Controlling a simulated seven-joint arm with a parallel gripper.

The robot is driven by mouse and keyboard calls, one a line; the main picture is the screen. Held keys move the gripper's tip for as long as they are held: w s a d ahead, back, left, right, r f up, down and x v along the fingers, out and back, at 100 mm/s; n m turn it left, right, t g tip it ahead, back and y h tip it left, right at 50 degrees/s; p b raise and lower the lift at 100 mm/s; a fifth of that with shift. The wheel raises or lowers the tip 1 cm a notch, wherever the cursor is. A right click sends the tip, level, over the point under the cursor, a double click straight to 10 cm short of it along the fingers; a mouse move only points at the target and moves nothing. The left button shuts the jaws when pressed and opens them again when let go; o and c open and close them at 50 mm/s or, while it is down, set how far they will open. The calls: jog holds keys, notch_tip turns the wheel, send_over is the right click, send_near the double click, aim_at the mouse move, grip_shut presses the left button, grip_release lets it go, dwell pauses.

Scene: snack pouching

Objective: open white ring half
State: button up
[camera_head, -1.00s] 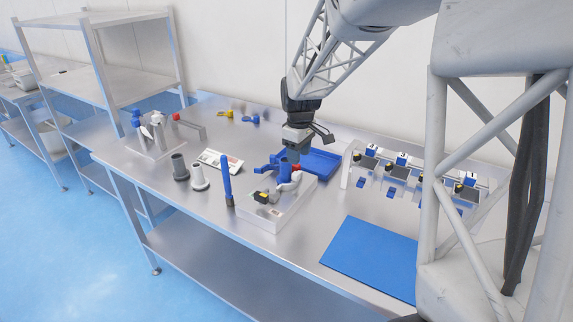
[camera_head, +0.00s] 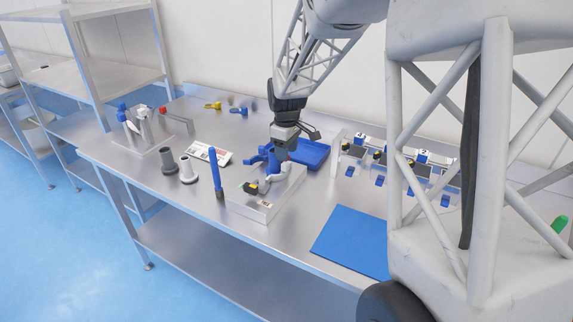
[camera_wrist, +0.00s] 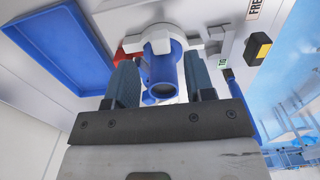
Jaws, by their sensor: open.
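A white ring (camera_wrist: 185,32) sits around a blue tube (camera_wrist: 162,72) on a white box in the wrist view, with white arms reaching left and right. In the head view the blue tube (camera_head: 273,165) and a white ring piece (camera_head: 268,181) stand on the box (camera_head: 262,207), partly hidden by my gripper (camera_head: 281,156). My gripper (camera_wrist: 160,80) is open, with one finger on each side of the blue tube. The fingers are below the ring in the wrist picture; I cannot tell whether they touch anything. The join between the ring halves is not clear.
A yellow-and-black button (camera_wrist: 259,48) is on the box. A blue tray (camera_head: 310,154) lies behind it. A blue upright stick (camera_head: 216,172) and grey and white stands (camera_head: 187,168) are to the left. A blue mat (camera_head: 352,242) lies flat at front right.

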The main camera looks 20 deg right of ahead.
aim_at(287, 164)
jog(key=shift+f, duration=2.7)
grip_shut()
